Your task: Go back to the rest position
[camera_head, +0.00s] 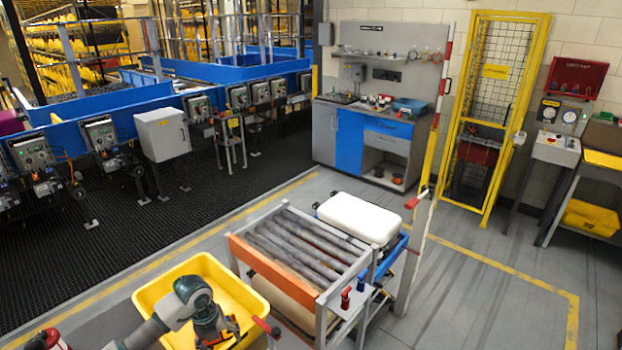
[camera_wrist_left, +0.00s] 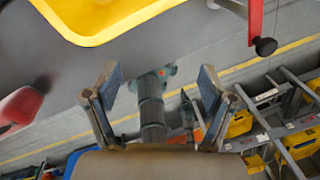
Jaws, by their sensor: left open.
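My left arm comes in from the bottom left in the head view. My left gripper (camera_head: 219,332) is low, over the yellow bin (camera_head: 165,296), and it partly hides the bin's inside. In the left wrist view my left gripper (camera_wrist_left: 160,92) shows two fingers spread wide, with nothing held between them. The yellow bin's rim (camera_wrist_left: 98,38) shows at the top left of that view, apart from the fingers. My right gripper is in neither view.
A roller stand (camera_head: 318,245) with an orange front rail stands right of the yellow bin. A white tray (camera_head: 358,218) sits behind it. Blue-sided conveyors (camera_head: 150,105) line the back left. A workbench (camera_head: 365,140) and yellow gate (camera_head: 495,110) stand behind. Grey floor is clear at right.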

